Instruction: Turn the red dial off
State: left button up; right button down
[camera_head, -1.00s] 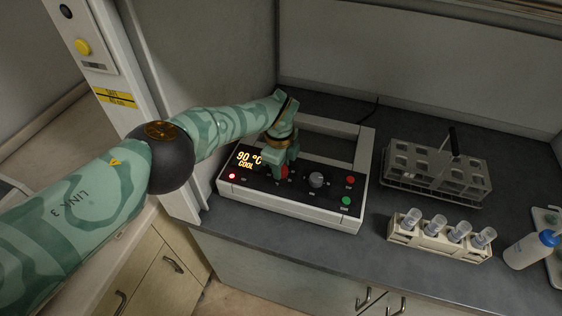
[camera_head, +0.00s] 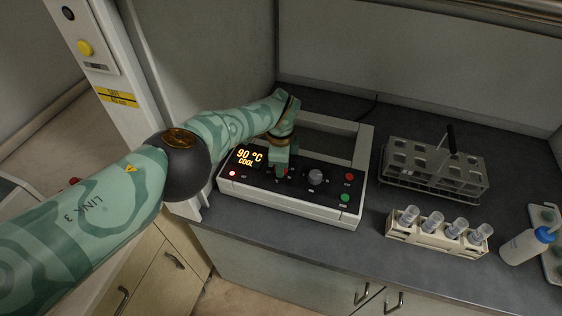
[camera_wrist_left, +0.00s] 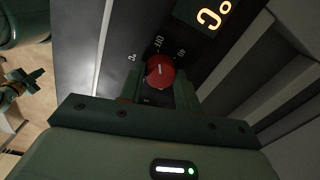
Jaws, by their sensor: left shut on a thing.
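The red dial (camera_wrist_left: 160,72) shows in the left wrist view between the two fingers of my left gripper (camera_wrist_left: 157,90), which is shut on it. A pale pointer line crosses the dial face, and markings including OFF and 40 are printed around it. In the head view my left gripper (camera_head: 280,170) reaches down onto the front panel of the white and black heater unit (camera_head: 262,196) and hides most of the dial. The unit's display (camera_head: 248,157) reads 90 °C COOL. My right gripper is not in view.
A grey knob (camera_head: 315,177), a red button (camera_head: 348,181) and a green button (camera_head: 345,197) sit right of the gripper. A wire rack (camera_head: 435,172), a vial holder (camera_head: 437,240) and a wash bottle (camera_head: 522,247) stand further right on the dark counter.

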pick_arm(q)
jog(key=shift+w, duration=0.1)
jog(key=o, duration=1)
jog(key=r+p, duration=0.3)
jog(key=r, duration=0.1)
jog(key=r+p, duration=0.3)
jog(key=r, duration=0.1)
jog(key=shift+s+a+r, duration=0.1)
jog(key=shift+s+r, duration=0.1)
jog(key=shift+s+r+p, duration=0.15)
jog(key=shift+r+p, duration=0.25)
jog(key=shift+r, duration=1.6)
jog(key=shift+s+r+p, duration=0.15)
jog(key=shift+r+p, duration=0.2)
jog(key=shift+r, duration=1.6)
